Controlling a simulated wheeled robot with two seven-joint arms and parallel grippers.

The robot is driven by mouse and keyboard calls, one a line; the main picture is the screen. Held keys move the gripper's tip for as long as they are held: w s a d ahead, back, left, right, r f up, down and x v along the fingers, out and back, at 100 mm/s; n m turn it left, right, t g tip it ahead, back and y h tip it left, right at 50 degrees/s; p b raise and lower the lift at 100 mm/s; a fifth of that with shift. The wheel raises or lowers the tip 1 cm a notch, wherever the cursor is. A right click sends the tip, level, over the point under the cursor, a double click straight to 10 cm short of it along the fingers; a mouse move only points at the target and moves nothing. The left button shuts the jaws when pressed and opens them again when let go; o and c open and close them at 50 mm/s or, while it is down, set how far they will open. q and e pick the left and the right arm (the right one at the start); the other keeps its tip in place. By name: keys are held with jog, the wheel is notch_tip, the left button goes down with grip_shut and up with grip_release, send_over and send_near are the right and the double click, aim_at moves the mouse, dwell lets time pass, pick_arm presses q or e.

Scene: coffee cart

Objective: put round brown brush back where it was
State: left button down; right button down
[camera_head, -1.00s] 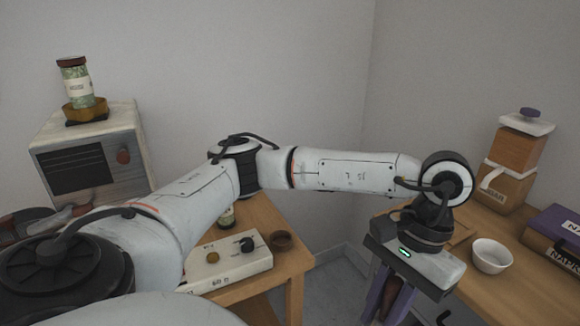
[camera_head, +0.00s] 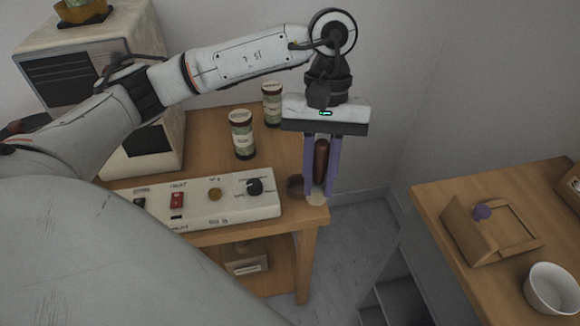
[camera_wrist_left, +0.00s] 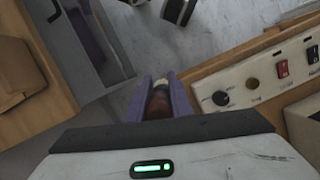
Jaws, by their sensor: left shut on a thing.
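My left gripper (camera_head: 319,192) points down over the right front corner of the wooden side table (camera_head: 318,216). It is shut on the round brown brush (camera_head: 321,160), which hangs upright between its purple fingers. The brush's pale end (camera_head: 316,199) shows low between the fingertips; I cannot tell whether it touches the table. In the left wrist view the brush (camera_wrist_left: 159,103) also sits between the fingers. A small dark brown bowl (camera_head: 295,186) stands on the table just left of the fingers, partly hidden by them. My right gripper is not seen.
A white control panel (camera_head: 225,204) with knobs and a red switch lies left of the bowl. Two labelled jars (camera_head: 242,136) (camera_head: 272,106) stand behind it. At right, another table (camera_head: 442,196) holds a wooden box (camera_head: 480,232) and a white bowl (camera_head: 552,288). Floor shows between the tables.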

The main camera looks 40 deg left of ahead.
pick_arm(q)
jog(key=w+a+n+t+b, duration=0.2)
jog(key=w+a+n+t, duration=0.5)
jog(key=n, duration=1.4)
jog(key=shift+n+g+h, duration=0.3)
jog(key=shift+g, duration=0.5)
jog(key=f, duration=0.3)
jog(key=w+a+f, duration=0.1)
jog(key=f, duration=0.3)
jog(key=w+a+f, duration=0.1)
jog(key=f, duration=0.2)
jog(key=shift+f+b, duration=0.15)
jog(key=shift+b, duration=0.2)
jog(key=shift+f, duration=0.1)
jog(key=shift+f, duration=0.15)
jog(key=c, duration=1.6)
grip_release()
